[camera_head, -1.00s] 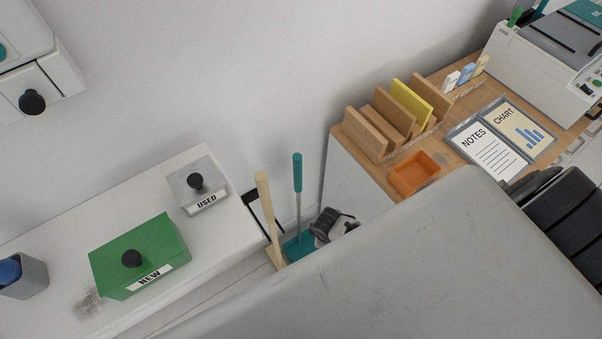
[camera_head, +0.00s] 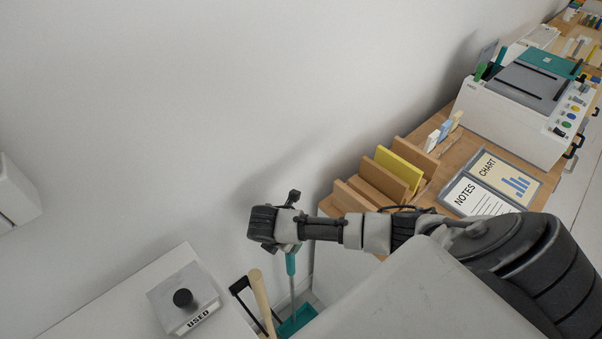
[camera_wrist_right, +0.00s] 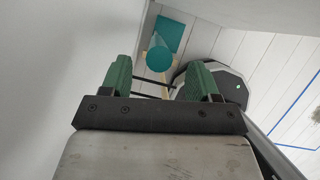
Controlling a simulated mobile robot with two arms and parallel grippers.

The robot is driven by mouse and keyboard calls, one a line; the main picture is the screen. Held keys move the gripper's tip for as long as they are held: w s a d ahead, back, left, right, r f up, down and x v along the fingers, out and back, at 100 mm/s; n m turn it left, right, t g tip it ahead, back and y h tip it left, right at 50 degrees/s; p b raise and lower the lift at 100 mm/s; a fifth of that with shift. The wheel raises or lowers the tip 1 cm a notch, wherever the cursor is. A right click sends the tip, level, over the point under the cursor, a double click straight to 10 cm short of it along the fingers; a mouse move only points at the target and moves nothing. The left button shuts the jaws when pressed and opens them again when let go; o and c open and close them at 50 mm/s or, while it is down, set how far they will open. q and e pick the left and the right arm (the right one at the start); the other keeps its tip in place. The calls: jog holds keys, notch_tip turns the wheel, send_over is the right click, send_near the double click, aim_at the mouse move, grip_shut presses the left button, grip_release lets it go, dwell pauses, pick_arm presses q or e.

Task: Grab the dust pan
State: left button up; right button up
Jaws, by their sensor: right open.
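The dust pan has a long handle with a teal grip (camera_head: 291,265) and a teal pan (camera_head: 298,320), standing on the floor in the gap between two furniture pieces. My right arm reaches across from the right in the head view, and its hand is just above the grip, covering the grip's top. In the right wrist view, my right gripper (camera_wrist_right: 159,78) is open with two green fingers. The round end of the teal grip (camera_wrist_right: 160,58) appears between and beyond the fingers, with the teal pan (camera_wrist_right: 172,32) farther below. My left gripper is not in view.
A wooden broom-like handle (camera_head: 262,300) and a black frame (camera_head: 240,286) stand close left of the dust pan. A white counter with a grey USED box (camera_head: 184,298) is at left. A wooden desk with file holders and a printer (camera_head: 520,105) is at right.

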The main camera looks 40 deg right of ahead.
jog(key=x, duration=0.5)
jog(key=shift+a+f, duration=0.1)
jog(key=shift+a, duration=0.15)
jog(key=c, duration=0.6)
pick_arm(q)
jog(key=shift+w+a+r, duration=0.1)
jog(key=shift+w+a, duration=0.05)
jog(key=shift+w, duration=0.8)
pick_arm(e)
grip_shut()
